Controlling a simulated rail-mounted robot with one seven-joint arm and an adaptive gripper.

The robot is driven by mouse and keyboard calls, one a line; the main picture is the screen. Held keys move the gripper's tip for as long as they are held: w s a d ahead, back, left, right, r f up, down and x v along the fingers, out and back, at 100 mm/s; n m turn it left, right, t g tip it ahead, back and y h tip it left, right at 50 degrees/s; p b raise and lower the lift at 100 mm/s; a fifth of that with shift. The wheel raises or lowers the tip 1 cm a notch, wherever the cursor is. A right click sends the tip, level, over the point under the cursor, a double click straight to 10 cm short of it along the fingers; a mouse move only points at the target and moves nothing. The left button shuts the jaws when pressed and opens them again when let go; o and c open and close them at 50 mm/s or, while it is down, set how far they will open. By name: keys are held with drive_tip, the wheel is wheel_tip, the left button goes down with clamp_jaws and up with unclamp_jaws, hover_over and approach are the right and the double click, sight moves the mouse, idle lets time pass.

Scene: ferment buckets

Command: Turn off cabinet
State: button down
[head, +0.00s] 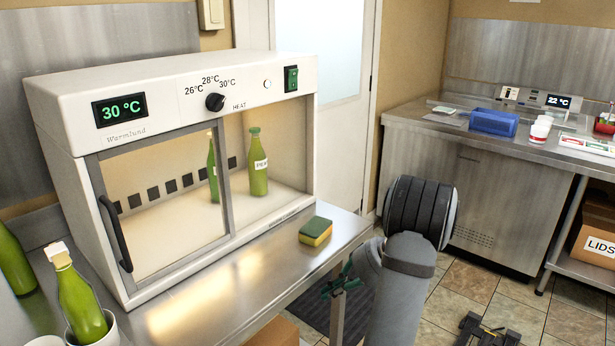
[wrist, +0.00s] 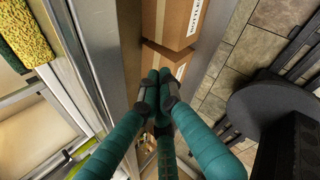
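The white Warmlund cabinet (head: 185,100) stands on the steel bench at the left. Its display (head: 119,110) glows green with 30 °C. The black dial (head: 214,102) sits below the temperature marks. A small round HEAT light (head: 267,84) is right of it. The green rocker switch (head: 291,78) is at the panel's right end. My gripper (head: 341,281) is low beside the bench's right edge, well below the switch and apart from the cabinet. In the wrist view my teal fingers (wrist: 160,82) have their tips together with nothing between them.
A green and yellow sponge (head: 316,231) lies on the bench (head: 255,255) near its right end. A labelled green bottle (head: 258,165) stands inside the cabinet. More bottles are at the left. Cardboard boxes (wrist: 168,68) sit below the bench. A second counter (head: 470,150) is at the right.

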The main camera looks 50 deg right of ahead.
sight(294, 71)
drive_tip(key=s+d+r+m+t+h+p, duration=0.1)
drive_tip(key=s+d+r+m+p, duration=0.1)
drive_tip(key=d+r+p, duration=0.3)
drive_tip(key=s+d+r+m+t+p, duration=0.1)
drive_tip(key=d+r+m+t+p, duration=0.15)
drive_tip(key=r, duration=0.55)
drive_tip(key=w+d+r+m+t+h+p, duration=0.1)
drive_tip(key=w+r+m+t+p, duration=0.1)
drive_tip(key=r, duration=0.9)
drive_tip(key=w+d+r+m+t+p, duration=0.1)
drive_tip(key=r+p, duration=0.4)
drive_tip(key=r, duration=0.6)
drive_tip(key=w+d+r+m+t+h+p, duration=0.1)
drive_tip(key=w+r+m+t+p, duration=0.2)
drive_tip(key=r, duration=0.8)
drive_tip(key=shift+t+h+p, duration=0.3)
drive_tip(key=shift+t+p, duration=0.3)
drive_tip(key=shift+t, duration=0.45)
drive_tip(key=w+p, duration=0.1)
drive_tip(key=w, duration=0.3)
drive_tip(key=w+r+p, duration=0.1)
drive_tip(key=w+p, duration=0.1)
drive_tip(key=w, duration=0.2)
drive_tip(key=w+p, duration=0.2)
drive_tip(key=w, duration=0.2)
drive_tip(key=shift+w+d+r, duration=0.3)
drive_tip(key=shift+w+d, duration=0.05)
drive_tip(key=shift+w, duration=0.65)
